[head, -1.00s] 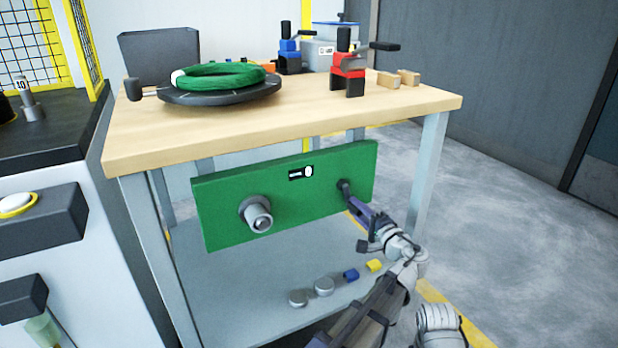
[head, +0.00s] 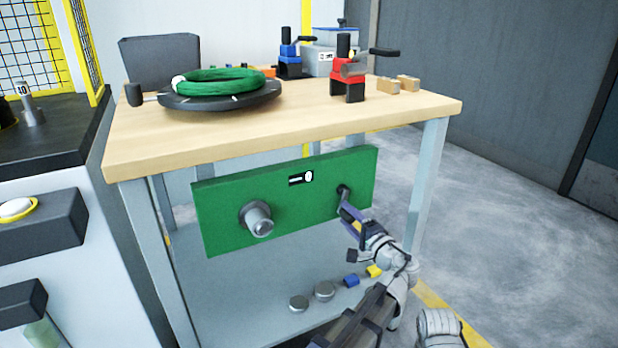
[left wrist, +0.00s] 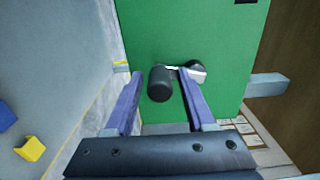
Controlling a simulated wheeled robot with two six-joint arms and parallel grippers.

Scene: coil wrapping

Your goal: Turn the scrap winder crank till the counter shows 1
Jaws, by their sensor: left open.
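The scrap winder is a green panel (head: 290,225) under the table top, with a grey spool hub (head: 258,219) at its left. Its small counter (head: 301,178) shows what looks like 0. The crank (head: 343,190) is at the panel's right end, partly covered by my left gripper (head: 350,216). In the left wrist view, the crank's black knob (left wrist: 159,84) lies between the two open purple fingers of my left gripper (left wrist: 160,78), with a gap to the left finger. The knob is nearer the right finger; whether they touch, I cannot tell. My right gripper is not in view.
The table top (head: 300,122) holds a green coil (head: 220,82) on a dark turntable, and red and blue clamp-like devices. The lower shelf (head: 240,300) has grey discs and blue and yellow blocks. A table leg (head: 427,180) stands just right of the panel.

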